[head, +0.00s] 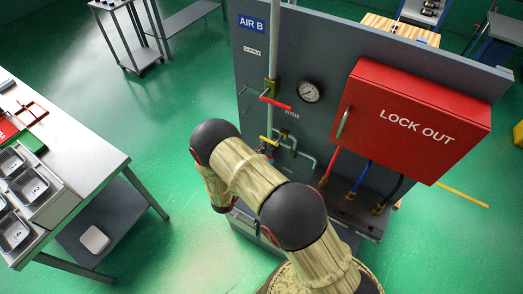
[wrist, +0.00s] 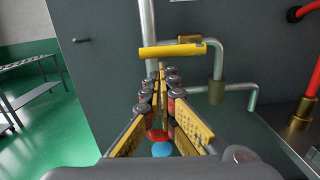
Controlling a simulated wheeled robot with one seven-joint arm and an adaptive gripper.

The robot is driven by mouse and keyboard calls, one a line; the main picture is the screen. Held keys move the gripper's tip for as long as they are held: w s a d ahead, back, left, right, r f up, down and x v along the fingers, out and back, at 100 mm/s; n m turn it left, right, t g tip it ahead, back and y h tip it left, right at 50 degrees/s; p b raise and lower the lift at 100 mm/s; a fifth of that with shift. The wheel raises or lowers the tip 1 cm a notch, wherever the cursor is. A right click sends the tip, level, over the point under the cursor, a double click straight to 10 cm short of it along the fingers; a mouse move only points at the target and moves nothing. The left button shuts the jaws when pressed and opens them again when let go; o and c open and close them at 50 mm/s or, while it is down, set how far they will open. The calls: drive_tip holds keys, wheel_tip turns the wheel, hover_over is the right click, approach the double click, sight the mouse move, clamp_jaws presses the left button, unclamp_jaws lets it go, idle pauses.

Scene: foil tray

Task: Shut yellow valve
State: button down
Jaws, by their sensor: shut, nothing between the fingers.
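The yellow valve handle (wrist: 172,51) lies roughly level in the upper middle of the wrist view, in front of a grey pipe (wrist: 147,17) that rises upright. It also shows, small, in the head view (head: 268,140), on the lower left of the grey panel. My gripper (wrist: 159,72) is shut and empty. In the wrist view its fingertips point toward the handle and appear just below it; I cannot tell whether they touch. In the head view my arm hides most of the gripper.
A red valve handle (head: 275,103) sits higher on the pipe. A gauge (head: 309,92) and a red LOCK OUT box (head: 413,118) are on the panel (head: 262,60). Hoses run below the box. A table (head: 78,142) stands left, with clear green floor between.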

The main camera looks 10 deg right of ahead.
drive_tip(key=shift+w+a+r+m+b, duration=0.2)
drive_tip(key=shift+r+m+b, duration=0.2)
drive_tip(key=shift+m+b, duration=0.55)
wheel_tip(320, 180, up, 3)
drive_tip(key=m+b, duration=0.6)
drive_tip(key=m, duration=0.1)
drive_tip(key=shift+w+a+r+g+b, duration=0.1)
drive_tip(key=shift+w+a+g+b, duration=0.05)
drive_tip(key=shift+g+b, duration=0.2)
drive_tip(key=r+m+b, duration=0.1)
drive_tip(key=m+b, duration=0.2)
drive_tip(key=b, duration=0.1)
drive_tip(key=s+d+r+m+b, duration=0.1)
drive_tip(key=r+m+b, duration=0.1)
drive_tip(key=m+b, duration=0.1)
drive_tip(key=s+d+r+m+b, duration=0.1)
drive_tip(key=m+b, duration=0.2)
drive_tip(key=b, duration=0.3)
drive_tip(key=shift+r+m+g, duration=0.2)
drive_tip(key=shift+m+g, duration=0.05)
drive_tip(key=shift+m, duration=0.1)
drive_tip(key=shift+r, duration=0.1)
drive_tip(key=b, duration=0.1)
approach(263, 138)
drive_tip(key=a+r, duration=0.1)
drive_tip(key=r, duration=0.1)
drive_tip(key=s+a+r, duration=0.1)
drive_tip(key=a+r, duration=0.1)
drive_tip(key=shift+s+a, duration=0.2)
drive_tip(key=shift+s, duration=0.05)
